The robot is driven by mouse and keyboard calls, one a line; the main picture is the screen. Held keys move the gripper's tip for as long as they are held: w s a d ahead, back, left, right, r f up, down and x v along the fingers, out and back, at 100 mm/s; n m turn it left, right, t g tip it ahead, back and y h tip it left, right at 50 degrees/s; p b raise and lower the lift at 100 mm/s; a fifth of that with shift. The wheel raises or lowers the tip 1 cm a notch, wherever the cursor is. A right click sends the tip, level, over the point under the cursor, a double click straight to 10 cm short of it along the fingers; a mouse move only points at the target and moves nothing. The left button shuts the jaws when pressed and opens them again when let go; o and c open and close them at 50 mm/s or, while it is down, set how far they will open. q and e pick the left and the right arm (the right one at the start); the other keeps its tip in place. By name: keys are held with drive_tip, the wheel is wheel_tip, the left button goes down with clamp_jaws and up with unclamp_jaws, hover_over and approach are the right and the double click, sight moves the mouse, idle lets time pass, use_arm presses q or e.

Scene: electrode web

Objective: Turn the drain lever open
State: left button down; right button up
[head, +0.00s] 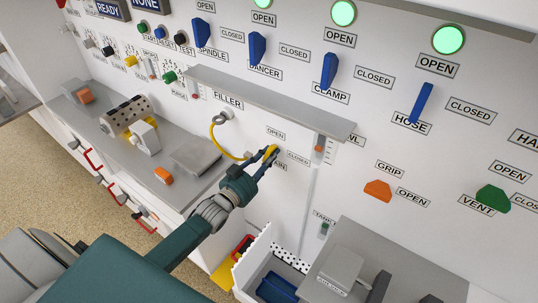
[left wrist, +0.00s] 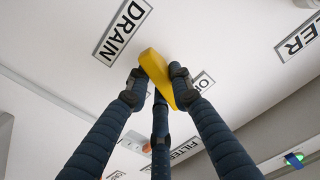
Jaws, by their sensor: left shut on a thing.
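The drain lever (head: 270,152) is a small yellow handle on the white panel, between the OPEN label (head: 275,133) above and the DRAIN label below. The CLOSED label (head: 298,158) is to its right. My left gripper (head: 268,157) is at the lever and covers much of it. In the left wrist view the yellow lever (left wrist: 155,72) sits between the fingertips, which are shut on it. The DRAIN label (left wrist: 122,30) lies beside it there, and a partly hidden OPEN label (left wrist: 203,85) is behind a finger. The lever's exact angle is hard to tell. My right gripper is not in view.
A grey ledge (head: 262,100) juts out above the lever. A yellow hose (head: 215,140) hangs to the left. An orange grip lever (head: 377,190) is to the right. A white bin (head: 252,262) with a blue thing stands below, next to a grey counter.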

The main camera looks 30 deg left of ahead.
use_arm(q)
drive_tip(key=shift+n, duration=1.7)
drive_tip(key=c, duration=1.5)
unclamp_jaws()
drive_tip(key=s, duration=0.4)
drive_tip(key=s+a, duration=0.1)
drive_tip(key=s, duration=0.7)
drive_tip(key=shift+a, duration=0.3)
